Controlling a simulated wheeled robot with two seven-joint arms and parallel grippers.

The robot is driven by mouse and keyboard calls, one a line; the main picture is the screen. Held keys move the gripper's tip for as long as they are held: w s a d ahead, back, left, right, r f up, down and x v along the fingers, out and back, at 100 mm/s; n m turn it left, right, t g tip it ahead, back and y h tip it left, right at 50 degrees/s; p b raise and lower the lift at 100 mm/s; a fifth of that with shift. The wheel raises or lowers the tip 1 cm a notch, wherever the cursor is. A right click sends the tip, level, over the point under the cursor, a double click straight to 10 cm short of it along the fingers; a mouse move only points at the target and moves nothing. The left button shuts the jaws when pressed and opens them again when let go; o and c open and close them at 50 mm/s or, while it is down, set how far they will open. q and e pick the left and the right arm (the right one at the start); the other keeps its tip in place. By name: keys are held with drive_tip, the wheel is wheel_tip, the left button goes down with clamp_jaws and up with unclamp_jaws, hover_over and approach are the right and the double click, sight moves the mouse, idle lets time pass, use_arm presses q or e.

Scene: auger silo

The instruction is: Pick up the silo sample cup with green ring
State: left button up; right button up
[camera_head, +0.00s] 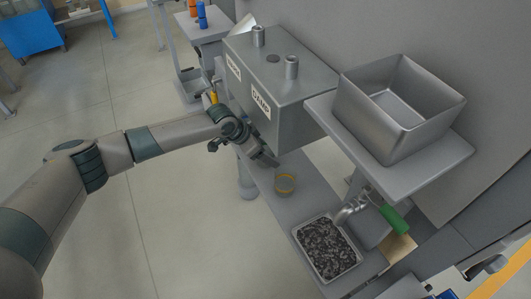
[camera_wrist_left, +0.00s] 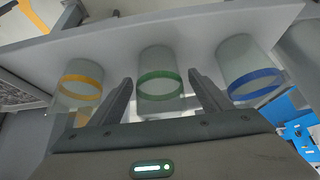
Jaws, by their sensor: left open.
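The silo sample cup with green ring (camera_wrist_left: 160,92) is clear and stands on the grey shelf in the middle of the left wrist view. My left gripper (camera_head: 267,160) is open, and in the left wrist view its two fingers (camera_wrist_left: 161,84) point toward this cup, one on each side in the picture. I cannot tell how deep the cup is between them. In the head view the left gripper and wrist hide the green-ringed cup. A cup with a yellow ring (camera_head: 285,183) stands just beside the gripper. My right gripper does not show.
A cup with a blue ring (camera_wrist_left: 254,83) stands on the other side of the green one. A metal box (camera_head: 300,85) overhangs the shelf. A tray of dark pellets (camera_head: 326,249), a green handle (camera_head: 394,219) and an open metal bin (camera_head: 400,120) are to the right.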

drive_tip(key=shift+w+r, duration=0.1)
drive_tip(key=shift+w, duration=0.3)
use_arm(q)
drive_tip(key=shift+c, duration=0.6)
drive_tip(key=c, duration=1)
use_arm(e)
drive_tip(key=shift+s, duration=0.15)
use_arm(q)
drive_tip(key=shift+r, duration=0.15)
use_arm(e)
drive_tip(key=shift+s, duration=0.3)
use_arm(q)
drive_tip(key=shift+r+b, duration=0.35)
drive_tip(key=shift+r, duration=0.05)
drive_tip(key=s+a+b, duration=0.1)
drive_tip(key=s+a, duration=0.3)
drive_tip(key=a, duration=0.4)
drive_tip(key=s+a+b, duration=0.2)
drive_tip(key=s+a, duration=0.2)
drive_tip(key=a, duration=0.4)
drive_tip(key=shift+s+r, duration=0.2)
drive_tip(key=shift+r, duration=0.05)
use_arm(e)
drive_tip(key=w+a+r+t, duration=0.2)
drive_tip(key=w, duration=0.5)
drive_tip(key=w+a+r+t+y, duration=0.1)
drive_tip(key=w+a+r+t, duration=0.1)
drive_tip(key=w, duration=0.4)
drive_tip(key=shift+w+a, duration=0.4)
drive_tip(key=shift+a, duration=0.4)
